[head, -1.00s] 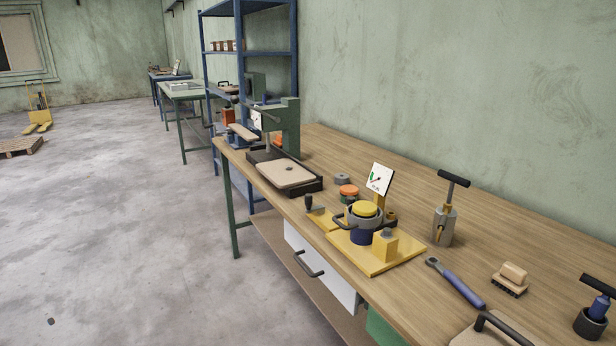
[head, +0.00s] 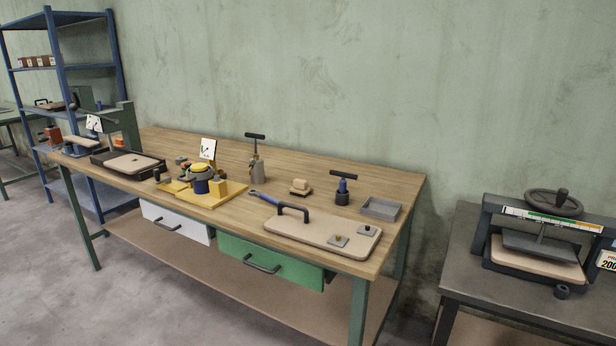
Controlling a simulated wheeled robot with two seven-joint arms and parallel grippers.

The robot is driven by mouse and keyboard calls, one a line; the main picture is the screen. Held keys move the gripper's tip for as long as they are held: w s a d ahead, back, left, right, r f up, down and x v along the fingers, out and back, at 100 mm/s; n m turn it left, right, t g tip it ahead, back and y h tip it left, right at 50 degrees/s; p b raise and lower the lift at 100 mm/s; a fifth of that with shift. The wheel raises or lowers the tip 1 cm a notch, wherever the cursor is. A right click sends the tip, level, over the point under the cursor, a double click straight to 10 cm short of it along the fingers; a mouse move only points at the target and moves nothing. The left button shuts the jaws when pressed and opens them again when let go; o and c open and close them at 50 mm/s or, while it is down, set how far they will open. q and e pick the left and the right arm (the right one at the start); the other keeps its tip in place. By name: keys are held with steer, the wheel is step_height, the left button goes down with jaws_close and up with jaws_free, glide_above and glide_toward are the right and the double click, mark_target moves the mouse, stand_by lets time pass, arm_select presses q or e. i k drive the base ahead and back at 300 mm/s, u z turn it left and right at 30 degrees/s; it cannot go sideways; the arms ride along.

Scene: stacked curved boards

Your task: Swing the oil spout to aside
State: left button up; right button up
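A yellow base plate (head: 212,198) on the wooden workbench carries a dark blue cup (head: 201,186) with a yellow top (head: 200,168) and a yellow block (head: 218,188). A white dial card (head: 208,149) stands behind it. A grey cylinder with a black T-handle (head: 257,169) stands upright behind and to the right of the plate. A second, smaller T-handled tool with a blue body (head: 342,188) stands further right. I cannot tell which part is the oil spout at this size. Neither of my grippers is in view.
The workbench (head: 395,186) also holds a blue-handled wrench (head: 270,198), a brush (head: 299,187), a grey tray (head: 381,209) and a beige board with a black handle (head: 320,233). A press (head: 540,240) stands on a dark table at the right. Bare floor lies at the lower left.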

mark_target(252, 164)
steer(key=u, duration=0.7)
steer(key=i, duration=0.65)
steer(key=u, duration=0.8)
steer(key=i, duration=0.95)
steer(key=z, duration=0.2)
